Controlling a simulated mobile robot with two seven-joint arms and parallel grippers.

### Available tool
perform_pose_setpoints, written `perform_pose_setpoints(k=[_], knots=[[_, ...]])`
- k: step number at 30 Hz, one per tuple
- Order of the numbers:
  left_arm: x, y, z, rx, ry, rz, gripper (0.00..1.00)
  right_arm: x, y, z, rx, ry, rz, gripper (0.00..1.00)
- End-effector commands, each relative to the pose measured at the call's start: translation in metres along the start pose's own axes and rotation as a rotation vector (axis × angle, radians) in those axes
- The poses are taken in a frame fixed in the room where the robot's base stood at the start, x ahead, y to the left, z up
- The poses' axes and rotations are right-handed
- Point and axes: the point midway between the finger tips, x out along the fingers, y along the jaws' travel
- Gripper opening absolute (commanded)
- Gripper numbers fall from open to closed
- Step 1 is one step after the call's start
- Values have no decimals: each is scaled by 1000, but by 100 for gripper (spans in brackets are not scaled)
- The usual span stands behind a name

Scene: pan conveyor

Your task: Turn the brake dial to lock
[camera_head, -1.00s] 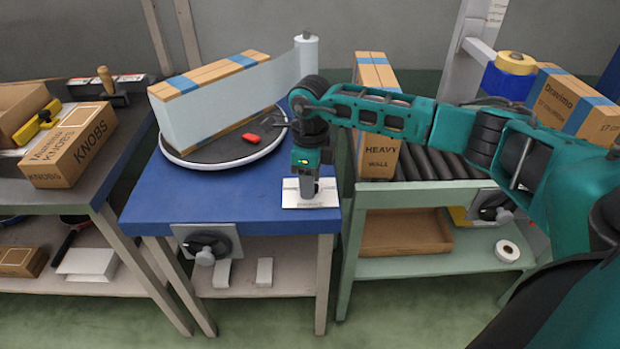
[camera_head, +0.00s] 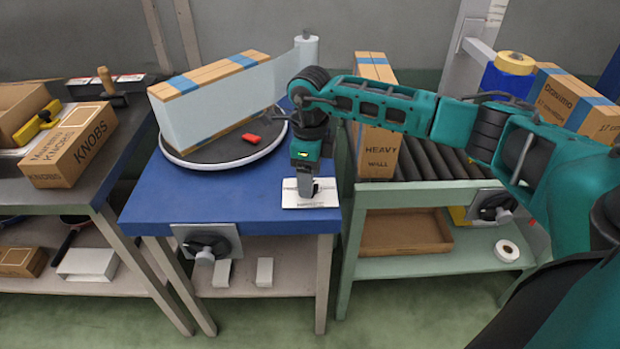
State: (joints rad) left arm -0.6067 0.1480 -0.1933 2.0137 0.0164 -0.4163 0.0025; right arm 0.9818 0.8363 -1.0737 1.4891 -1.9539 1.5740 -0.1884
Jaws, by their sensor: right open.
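A black dial with a pale grip (camera_head: 205,250) sits on a grey plate on the front of the blue turntable bench (camera_head: 165,208). A similar black dial (camera_head: 495,207) is on the front of the green roller stand. I cannot read which one is the brake dial or what is marked on either. My right gripper (camera_head: 305,191) is open and points down over a white labelled plate (camera_head: 325,202) at the bench's front right corner. It hides part of the plate, and I cannot tell whether it touches it. It is apart from both dials. My left gripper is out of view.
A wrapped long box (camera_head: 212,105) stands on the round turntable (camera_head: 178,160), with a red item (camera_head: 251,138) beside it. A film roll post (camera_head: 306,50) and a HEAVY WALL box (camera_head: 375,150) stand behind my right arm. The bench's front left is clear.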

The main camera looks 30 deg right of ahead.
Motion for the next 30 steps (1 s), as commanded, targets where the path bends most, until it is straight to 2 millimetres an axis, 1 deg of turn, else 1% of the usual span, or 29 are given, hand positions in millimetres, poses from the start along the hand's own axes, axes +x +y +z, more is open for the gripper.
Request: perform_pose_setpoints(k=[1, 9, 12, 15, 18, 21, 30], knots=[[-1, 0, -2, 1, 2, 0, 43, -12, -1, 0, 0, -3, -3, 65], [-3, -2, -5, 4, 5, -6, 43, -73, -1, 0, -1, -3, -3, 65], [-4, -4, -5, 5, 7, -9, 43, -90, 0, 0, -1, -2, -2, 65], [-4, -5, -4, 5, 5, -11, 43, -103, 0, 0, 0, -1, -2, 65], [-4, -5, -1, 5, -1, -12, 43, -110, 0, 0, 0, 0, 0, 65], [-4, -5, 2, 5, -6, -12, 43, -113, 0, 0, 0, 1, 1, 65], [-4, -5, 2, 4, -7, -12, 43, -113, 0, 0, 0, 1, 0, 65]])
